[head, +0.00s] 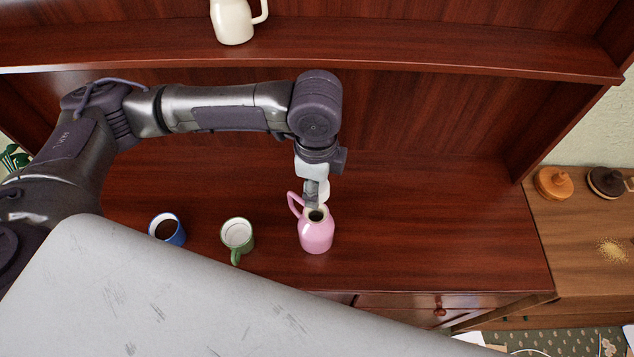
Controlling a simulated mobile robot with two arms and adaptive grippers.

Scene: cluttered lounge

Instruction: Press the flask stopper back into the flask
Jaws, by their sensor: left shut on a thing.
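A pink flask (317,236) with a side handle stands upright on the dark red wooden cabinet top. Its mouth shows as a dark round opening facing up. My left gripper (314,199) comes down from above and is right at the flask's mouth, close to the handle's top. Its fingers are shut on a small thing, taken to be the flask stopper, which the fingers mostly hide. I cannot tell whether the stopper touches the rim. My right gripper is not in view.
A blue mug (177,238) with dark contents and a green mug (250,247) stand left of the flask. A cream jug (233,24) is on the shelf (430,52) above. Orange (553,184) and dark (606,183) lidded things sit on a side table. The cabinet top right of the flask is clear.

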